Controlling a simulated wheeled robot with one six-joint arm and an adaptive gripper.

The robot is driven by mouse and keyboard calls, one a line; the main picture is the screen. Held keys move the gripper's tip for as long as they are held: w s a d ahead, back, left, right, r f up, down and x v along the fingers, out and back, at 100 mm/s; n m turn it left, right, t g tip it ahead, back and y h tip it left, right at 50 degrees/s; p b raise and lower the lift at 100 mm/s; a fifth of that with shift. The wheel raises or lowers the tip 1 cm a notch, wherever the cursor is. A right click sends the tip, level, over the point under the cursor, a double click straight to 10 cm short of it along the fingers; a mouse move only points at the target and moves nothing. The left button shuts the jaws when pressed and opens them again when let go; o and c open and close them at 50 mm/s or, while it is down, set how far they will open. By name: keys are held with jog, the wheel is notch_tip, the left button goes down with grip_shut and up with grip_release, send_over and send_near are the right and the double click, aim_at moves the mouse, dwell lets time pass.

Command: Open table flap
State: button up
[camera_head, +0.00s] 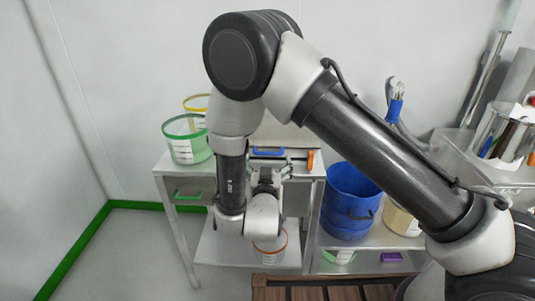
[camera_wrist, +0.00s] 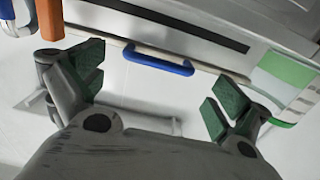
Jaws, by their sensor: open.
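The metal table (camera_head: 170,166) stands against the back wall, partly hidden behind my arm. In the wrist view a blue bar handle (camera_wrist: 158,60) is fixed along the edge of a pale panel, which may be the table flap; I cannot tell for sure. My gripper (camera_wrist: 155,88) is open and empty, its green-padded fingertips wide apart. The handle lies beyond and between the fingertips and does not touch them. In the head view my gripper (camera_head: 267,183) is at the table's front, mostly hidden by my wrist.
A white tub (camera_head: 270,250) sits on the lower shelf.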

aim_at(268, 153)
jog(key=shift+w+d, duration=0.1)
jog(key=shift+w, duration=2.5)
jog(key=shift+c, duration=0.4)
